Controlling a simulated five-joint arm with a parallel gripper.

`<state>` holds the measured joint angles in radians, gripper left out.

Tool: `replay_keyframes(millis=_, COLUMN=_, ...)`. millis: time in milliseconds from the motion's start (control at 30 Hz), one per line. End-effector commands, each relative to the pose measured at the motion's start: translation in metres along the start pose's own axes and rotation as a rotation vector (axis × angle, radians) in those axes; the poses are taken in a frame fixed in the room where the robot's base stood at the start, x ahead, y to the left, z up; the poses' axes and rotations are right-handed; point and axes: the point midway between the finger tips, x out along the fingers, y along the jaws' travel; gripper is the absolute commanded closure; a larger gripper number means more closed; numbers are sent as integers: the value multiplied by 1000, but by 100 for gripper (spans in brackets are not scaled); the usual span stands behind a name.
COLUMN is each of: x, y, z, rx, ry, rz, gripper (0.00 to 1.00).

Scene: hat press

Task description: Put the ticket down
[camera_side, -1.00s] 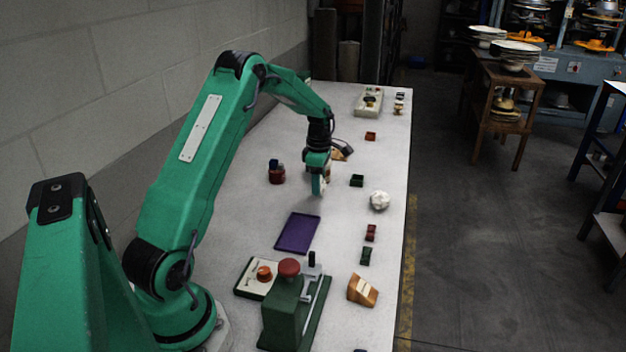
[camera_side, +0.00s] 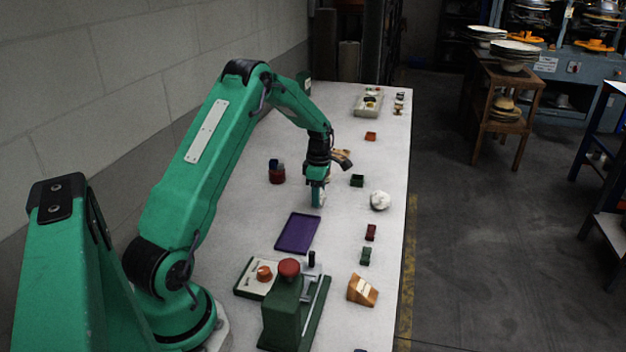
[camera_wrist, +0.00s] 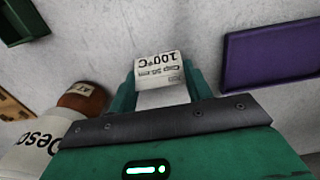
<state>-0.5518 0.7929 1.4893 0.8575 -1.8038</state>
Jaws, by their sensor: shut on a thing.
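The ticket (camera_wrist: 158,70) is a small white slip with black print reading "100°C" and "Cap 56 cm". In the wrist view it stands between the two green fingers of my gripper (camera_wrist: 162,88), which is shut on it. In the side view my gripper (camera_side: 317,198) points down close over the white table, and a pale bit of the ticket (camera_side: 321,199) shows at the fingertips. I cannot tell whether its lower edge touches the table. The purple tray (camera_side: 297,233) lies apart from it, on the near side; it also shows at the right of the wrist view (camera_wrist: 270,58).
The green press (camera_side: 285,310) is in front. Bare table lies around the fingertips.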

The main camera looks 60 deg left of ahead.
Motion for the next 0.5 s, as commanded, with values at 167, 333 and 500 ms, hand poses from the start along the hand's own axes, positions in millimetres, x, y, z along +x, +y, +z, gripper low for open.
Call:
replay_keyframes(millis=167, x=1, y=0, z=0, rx=0, ry=0, rz=0, gripper=29)
replay_keyframes(millis=333, x=1, y=0, z=0, rx=0, ry=0, rz=0, gripper=29)
replay_keyframes(millis=500, x=0, y=0, z=0, rx=0, ry=0, rz=0, gripper=29)
